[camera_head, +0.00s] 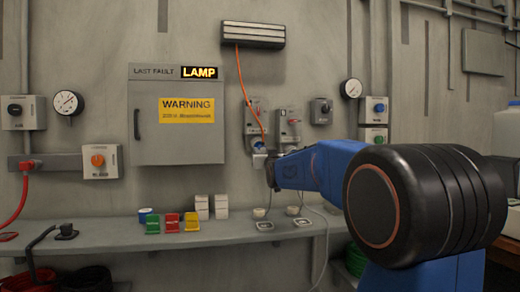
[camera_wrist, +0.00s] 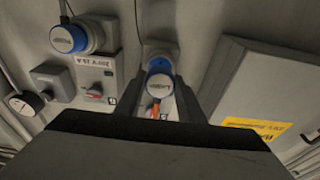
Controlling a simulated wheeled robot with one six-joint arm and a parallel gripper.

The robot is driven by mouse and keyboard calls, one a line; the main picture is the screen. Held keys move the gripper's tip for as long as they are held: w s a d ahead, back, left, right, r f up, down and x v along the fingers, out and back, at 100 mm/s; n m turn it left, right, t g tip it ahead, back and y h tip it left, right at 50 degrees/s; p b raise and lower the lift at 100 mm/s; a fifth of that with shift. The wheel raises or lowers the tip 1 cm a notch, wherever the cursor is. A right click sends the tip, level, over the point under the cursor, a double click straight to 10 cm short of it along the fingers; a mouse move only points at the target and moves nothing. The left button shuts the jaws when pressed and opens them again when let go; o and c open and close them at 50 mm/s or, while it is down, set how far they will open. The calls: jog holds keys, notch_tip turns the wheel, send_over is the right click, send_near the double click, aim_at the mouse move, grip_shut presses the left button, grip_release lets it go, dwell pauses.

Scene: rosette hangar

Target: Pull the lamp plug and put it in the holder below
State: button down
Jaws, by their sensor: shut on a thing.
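The lamp plug (camera_head: 259,147) is blue, with an orange cable (camera_head: 243,80) running up to the grey louvred lamp unit (camera_head: 253,35). It is at the lower end of the left wall socket (camera_head: 256,118). In the wrist view the plug (camera_wrist: 160,80) shows a blue ring and a label, between the fingers of my gripper (camera_wrist: 160,105). In the head view my gripper (camera_head: 270,168) is at the plug, partly hidden by my arm. I cannot tell whether the plug is fully seated. Below, small pale cups (camera_head: 259,213) stand on the shelf; which is the holder is unclear.
A second socket (camera_head: 288,125) is close on the right; it shows a blue cap in the wrist view (camera_wrist: 70,38). A grey cabinet (camera_head: 176,130) is to the left. The shelf (camera_head: 110,235) carries coloured blocks (camera_head: 172,222) and white blocks (camera_head: 221,205).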

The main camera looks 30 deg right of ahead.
jog(key=shift+v, duration=0.85)
